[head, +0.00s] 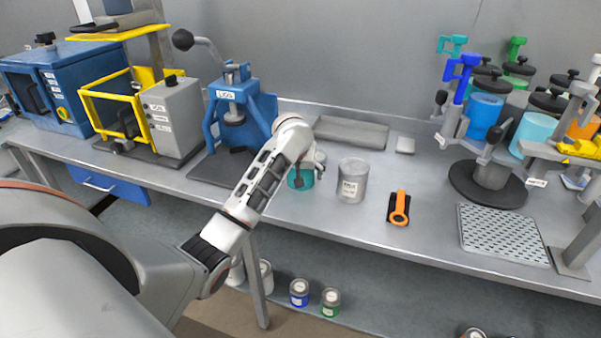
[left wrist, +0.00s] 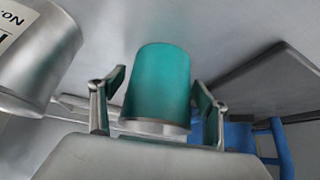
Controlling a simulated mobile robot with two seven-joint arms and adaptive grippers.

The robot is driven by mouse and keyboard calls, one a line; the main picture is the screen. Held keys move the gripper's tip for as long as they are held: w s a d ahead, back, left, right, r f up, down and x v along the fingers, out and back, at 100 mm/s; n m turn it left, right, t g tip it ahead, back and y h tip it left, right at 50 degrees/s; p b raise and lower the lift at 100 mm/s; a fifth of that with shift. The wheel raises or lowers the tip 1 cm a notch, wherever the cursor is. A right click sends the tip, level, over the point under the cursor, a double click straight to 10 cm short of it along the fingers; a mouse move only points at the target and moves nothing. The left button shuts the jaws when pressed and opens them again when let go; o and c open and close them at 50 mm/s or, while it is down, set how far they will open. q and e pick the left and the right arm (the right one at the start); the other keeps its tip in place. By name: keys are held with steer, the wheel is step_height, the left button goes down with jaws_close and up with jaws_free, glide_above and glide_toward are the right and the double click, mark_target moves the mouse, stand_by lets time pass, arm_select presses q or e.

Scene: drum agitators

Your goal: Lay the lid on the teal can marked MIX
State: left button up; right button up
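The teal can (head: 301,178) stands on the bench, partly hidden behind my left gripper (head: 308,172) in the head view. In the left wrist view the teal can (left wrist: 158,82) lies between the two spread fingers of my left gripper (left wrist: 157,105), with a gap on each side. A silver band shows at its near end. I cannot read a MIX mark on it. I cannot make out a separate lid in either view. My right gripper is not in view.
A grey labelled can (head: 352,182) stands close right of the teal can. An orange and black tool (head: 399,207) lies further right. A blue press (head: 238,110) stands left, a shallow grey tray (head: 350,132) behind. A perforated plate (head: 502,234) lies at right.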

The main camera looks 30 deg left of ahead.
arm_select(q)
steer(key=shift+r, duration=0.1)
steer(key=shift+s+d+r, duration=0.1)
steer(key=shift+d+r, duration=0.05)
steer(key=shift+r, duration=0.1)
steer(key=v, duration=1.1)
steer(key=shift+r, duration=0.25)
steer(key=shift+s, duration=0.15)
